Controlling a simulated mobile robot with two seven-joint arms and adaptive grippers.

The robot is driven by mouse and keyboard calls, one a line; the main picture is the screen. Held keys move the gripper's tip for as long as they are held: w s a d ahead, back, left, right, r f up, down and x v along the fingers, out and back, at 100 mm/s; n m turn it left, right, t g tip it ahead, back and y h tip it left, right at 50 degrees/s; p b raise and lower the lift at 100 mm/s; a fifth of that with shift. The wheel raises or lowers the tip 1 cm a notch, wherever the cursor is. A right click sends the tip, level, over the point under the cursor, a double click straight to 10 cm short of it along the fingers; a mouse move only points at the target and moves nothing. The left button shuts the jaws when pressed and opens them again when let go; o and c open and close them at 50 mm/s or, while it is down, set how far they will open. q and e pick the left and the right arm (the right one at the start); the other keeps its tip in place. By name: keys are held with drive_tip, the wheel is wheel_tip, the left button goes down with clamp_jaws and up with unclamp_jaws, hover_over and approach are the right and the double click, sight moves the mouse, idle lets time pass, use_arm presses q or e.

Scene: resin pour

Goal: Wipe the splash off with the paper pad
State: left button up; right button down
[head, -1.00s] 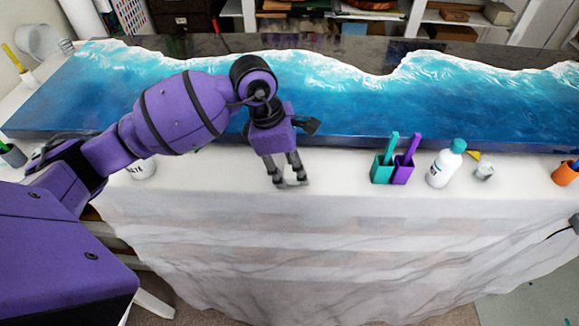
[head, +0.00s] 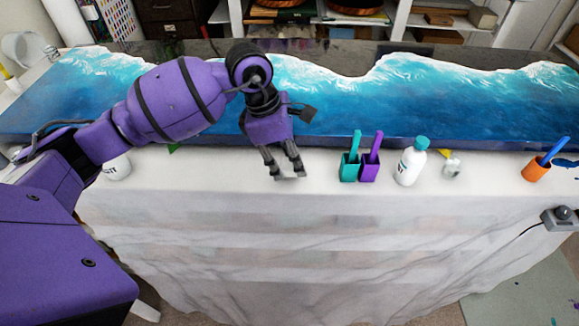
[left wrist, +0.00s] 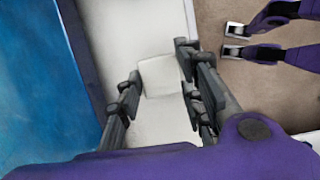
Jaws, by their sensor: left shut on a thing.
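My left gripper (head: 284,174) is over the white-covered front strip of the table, left of the teal and purple cups. It is shut on the paper pad, a pale square (left wrist: 161,77) between the fingers in the left wrist view. In the head view the pad is hard to make out against the white cover. I cannot tell whether the pad touches the cover. I cannot make out the splash in either view.
The blue resin panel (head: 345,110) lies behind the strip. Teal cup (head: 350,170), purple cup (head: 369,172), white bottle (head: 409,165), small clear cup (head: 452,169) and orange cup (head: 535,172) stand along it. A white jar (head: 117,169) stands left. The cover hangs over the front edge.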

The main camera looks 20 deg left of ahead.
use_arm(q)
drive_tip(key=shift+v, duration=0.95)
drive_tip(key=shift+r+p, duration=0.9)
drive_tip(key=shift+r, duration=0.9)
